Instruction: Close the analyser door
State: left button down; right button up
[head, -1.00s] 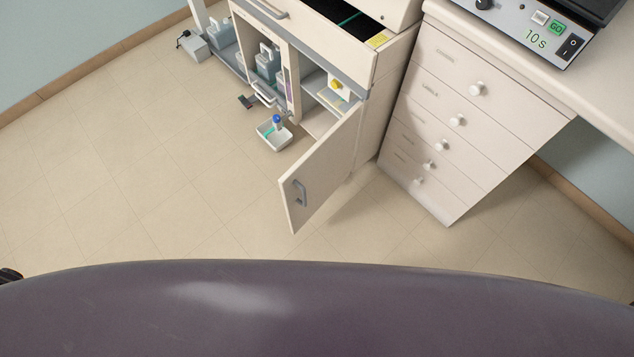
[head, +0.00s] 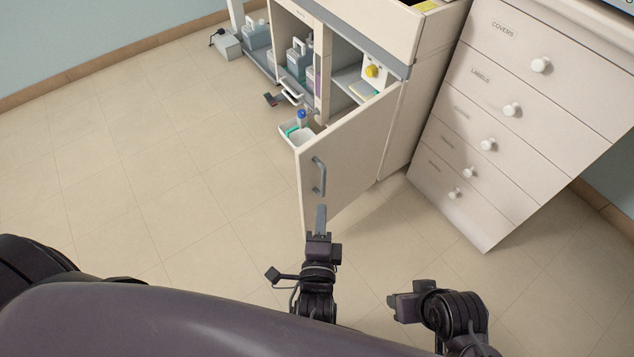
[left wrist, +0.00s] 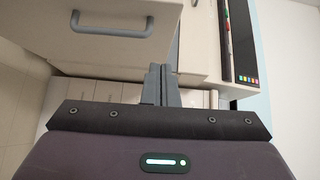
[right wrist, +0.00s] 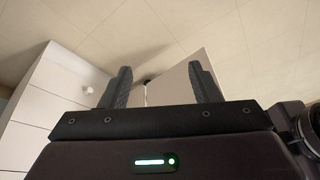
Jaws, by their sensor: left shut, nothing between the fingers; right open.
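The analyser door (head: 347,150) is a cream panel standing wide open from the lower cabinet, with a grey bar handle (head: 319,176) near its free edge. The door and its handle (left wrist: 126,25) also show in the left wrist view. My left gripper (head: 321,217) is shut and empty, just below the handle in the head view, close to the door's lower free corner; I cannot tell whether it touches. My right gripper (head: 395,301) is lower right, apart from the door. In the right wrist view its fingers (right wrist: 158,85) are open with nothing between them.
The open cabinet (head: 400,115) holds a part with a yellow knob (head: 372,71). A white tray (head: 292,134) with a blue-capped item sits behind the door. A drawer unit (head: 500,150) with round white knobs stands at right. Floor (head: 150,180) is clear at left.

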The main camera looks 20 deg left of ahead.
pick_arm(q)
jog(key=b, duration=0.2)
send_near(312, 152)
jog(key=w+d, duration=0.2)
jog(key=w, duration=0.2)
jog(key=shift+w+a+f+b, duration=0.1)
jog(key=shift+w+a+b, duration=0.15)
jog(key=shift+a, duration=0.3)
jog(key=shift+w+a+b, duration=0.15)
jog(key=shift+w+a, duration=0.1)
jog(key=shift+a, duration=0.3)
jog(key=shift+w+a, duration=0.35)
jog(key=shift+a, duration=0.15)
pick_arm(e)
jog(key=shift+w+a+r+n+t+y, duration=0.1)
jog(key=shift+w+a+t+y, duration=0.2)
jog(key=shift+a, duration=0.3)
jog(key=shift+w+a+r+n+t+y, duration=0.15)
jog(key=shift+a+t, duration=0.2)
jog(key=shift+a, duration=0.2)
jog(key=shift+w+a+f+n+t+y, duration=0.1)
jog(key=shift+w+a+t+y, duration=0.2)
jog(key=shift+a, duration=0.3)
jog(key=shift+s+r, duration=0.1)
jog(key=shift+s, duration=0.05)
